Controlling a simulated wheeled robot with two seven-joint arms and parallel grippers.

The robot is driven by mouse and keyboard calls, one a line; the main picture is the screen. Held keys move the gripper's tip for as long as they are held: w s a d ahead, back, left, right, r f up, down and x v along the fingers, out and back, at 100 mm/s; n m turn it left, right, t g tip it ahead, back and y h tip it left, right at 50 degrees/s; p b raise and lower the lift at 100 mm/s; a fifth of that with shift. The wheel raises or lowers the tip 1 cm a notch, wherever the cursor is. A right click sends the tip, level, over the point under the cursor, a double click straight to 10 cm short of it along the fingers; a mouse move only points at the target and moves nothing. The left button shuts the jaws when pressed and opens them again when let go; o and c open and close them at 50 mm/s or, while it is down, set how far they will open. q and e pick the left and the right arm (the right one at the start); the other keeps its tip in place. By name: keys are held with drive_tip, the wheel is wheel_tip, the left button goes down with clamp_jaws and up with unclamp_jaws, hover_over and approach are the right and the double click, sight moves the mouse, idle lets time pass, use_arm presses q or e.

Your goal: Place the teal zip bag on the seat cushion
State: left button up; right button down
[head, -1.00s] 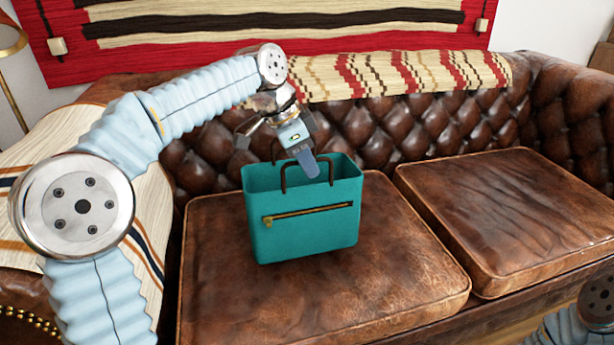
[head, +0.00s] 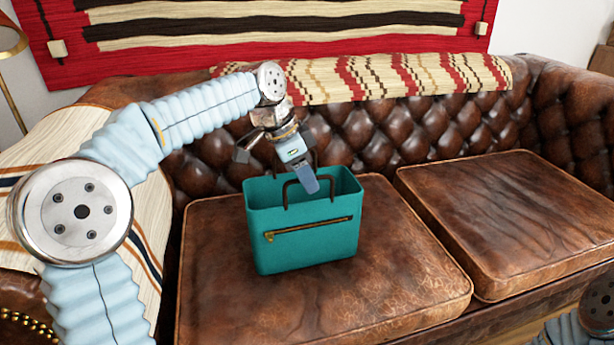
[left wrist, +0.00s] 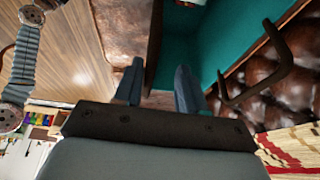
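The teal zip bag (head: 303,245) stands upright on the left seat cushion (head: 400,260), with its brass zip facing me and its two dark handles up. Its teal wall (left wrist: 232,30) and one handle (left wrist: 275,75) show in the left wrist view. My left gripper (head: 306,182) points down at the bag's open top, beside the front handle, with one finger in front of it. The two fingers (left wrist: 158,88) stand apart in the left wrist view, with a clear gap between them. The contact with the handle is hidden. My right gripper is out of view.
A second brown leather cushion (head: 510,210) lies to the right. The tufted backrest (head: 420,130), with a patterned throw (head: 400,75) over its top, rises close behind the bag. A striped blanket (head: 40,140) covers the left armrest. The cushion in front of the bag is clear.

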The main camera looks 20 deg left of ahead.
use_arm(q)
drive_tip(key=p+v, duration=0.2)
drive_tip(key=v, duration=0.9)
drive_tip(key=shift+p, duration=0.3)
drive_tip(key=shift+s+r, duration=0.1)
